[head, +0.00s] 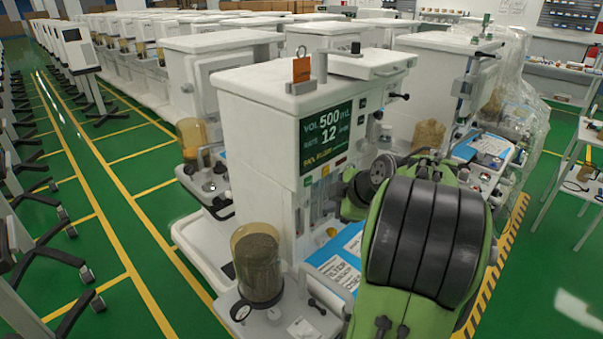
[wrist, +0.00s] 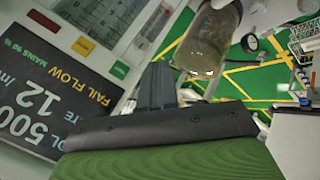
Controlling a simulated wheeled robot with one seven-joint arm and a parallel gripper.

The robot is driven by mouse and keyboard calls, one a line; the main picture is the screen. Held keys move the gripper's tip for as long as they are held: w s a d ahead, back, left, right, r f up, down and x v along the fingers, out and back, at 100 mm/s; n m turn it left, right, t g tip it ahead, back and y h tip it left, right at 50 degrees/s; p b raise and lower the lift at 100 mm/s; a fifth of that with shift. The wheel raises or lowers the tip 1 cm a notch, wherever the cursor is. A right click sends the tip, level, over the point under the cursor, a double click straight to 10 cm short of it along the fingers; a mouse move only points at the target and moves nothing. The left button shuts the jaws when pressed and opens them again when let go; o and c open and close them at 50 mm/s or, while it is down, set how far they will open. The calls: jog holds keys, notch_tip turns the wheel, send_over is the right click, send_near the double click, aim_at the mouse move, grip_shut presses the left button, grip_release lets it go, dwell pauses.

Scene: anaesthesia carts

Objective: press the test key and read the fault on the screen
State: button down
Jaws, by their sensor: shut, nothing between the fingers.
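The dark screen (head: 326,136) on the front of the nearest anaesthesia cart (head: 252,98) reads VOL 500 and RATE 12, with a small yellow line below. In the wrist view the screen (wrist: 50,100) is upside down and partly cut off; its yellow line reads FAIL FLOW, with MAINS 90 beside it. I cannot read which is the test key. My gripper (wrist: 158,70) is shut and empty, its fingertips close to the panel; contact cannot be told. My arm hides it in the head view.
A clear canister with brown granules (head: 258,265) stands on the cart's lower left. A blue-and-white sheet (head: 340,255) lies on its work surface. A plastic-wrapped cart (head: 505,85) stands to the right. Green floor with yellow lines (head: 128,265) is open at left.

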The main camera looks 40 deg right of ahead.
aim_at(308, 181)
jog(key=shift+n+t, duration=0.3)
jog(key=shift+n, duration=0.2)
jog(key=d, duration=0.1)
jog(key=s+d, duration=0.1)
jog(key=d, duration=0.2)
jog(key=shift+s+d+f, duration=0.2)
jog(key=shift+s+f, duration=0.05)
jog(key=shift+w, duration=0.15)
jog(key=w+p, duration=0.2)
jog(key=w, duration=0.6)
jog(key=shift+w+a+p, duration=0.25)
jog(key=shift+a+p, duration=0.1)
jog(key=shift+w, duration=0.1)
dwell(0.8)
jog(key=shift+w, duration=0.35)
